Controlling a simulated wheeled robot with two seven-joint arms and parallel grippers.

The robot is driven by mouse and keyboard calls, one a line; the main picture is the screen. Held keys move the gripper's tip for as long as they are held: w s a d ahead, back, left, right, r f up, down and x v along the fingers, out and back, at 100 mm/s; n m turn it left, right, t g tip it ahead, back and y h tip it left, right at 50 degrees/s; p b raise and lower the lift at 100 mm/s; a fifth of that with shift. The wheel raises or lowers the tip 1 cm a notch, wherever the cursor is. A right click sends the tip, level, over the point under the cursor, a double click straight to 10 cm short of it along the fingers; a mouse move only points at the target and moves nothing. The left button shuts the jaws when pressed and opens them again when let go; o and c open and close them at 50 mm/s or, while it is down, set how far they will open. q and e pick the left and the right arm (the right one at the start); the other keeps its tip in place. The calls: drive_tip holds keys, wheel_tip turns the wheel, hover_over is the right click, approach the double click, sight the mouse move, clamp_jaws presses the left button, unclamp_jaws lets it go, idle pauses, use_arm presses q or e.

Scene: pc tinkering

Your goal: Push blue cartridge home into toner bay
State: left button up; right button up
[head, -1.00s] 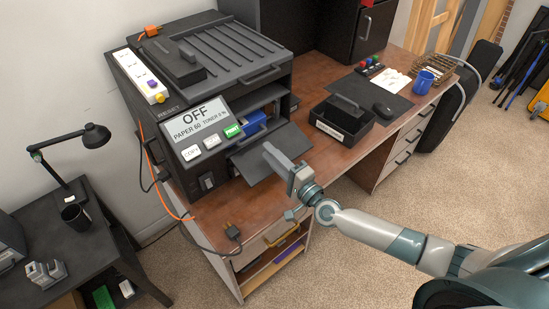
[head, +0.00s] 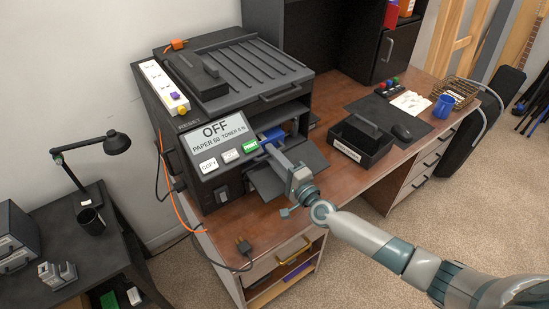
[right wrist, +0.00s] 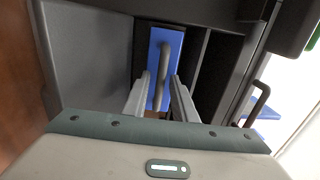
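The blue cartridge (head: 274,133) sits in the toner bay of the black printer (head: 235,105), behind the lowered front flap (head: 263,183). In the right wrist view, the cartridge's blue front face (right wrist: 177,45) carries an upright grey handle (right wrist: 162,80) and stands between dark bay walls (right wrist: 216,75). How deep it sits cannot be told. My right gripper (head: 269,150) reaches in over the flap. Its two fingers (right wrist: 161,85) are apart, one on each side of the handle, with blue showing between them. The left gripper is out of view.
The printer panel (head: 222,145) reads OFF, paper 50, toner 0 %. A black open tray (head: 362,157) stands on the desk to the right. A loose plug (head: 242,245) lies at the desk's front edge. A blue mug (head: 444,106) stands farther right.

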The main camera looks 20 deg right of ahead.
clamp_jaws()
drive_tip(key=shift+r+p, duration=0.75)
idle(0.5)
drive_tip(key=shift+b+x, duration=0.5)
drive_tip(key=shift+x, duration=1.7)
idle(0.5)
drive_tip(key=shift+c, duration=1.5)
unclamp_jaws()
drive_tip(key=shift+w+f, duration=0.1)
drive_tip(key=shift+f, duration=0.1)
drive_tip(key=o, duration=0.5)
drive_tip(key=shift+f, duration=0.15)
drive_tip(key=shift+c, duration=0.6)
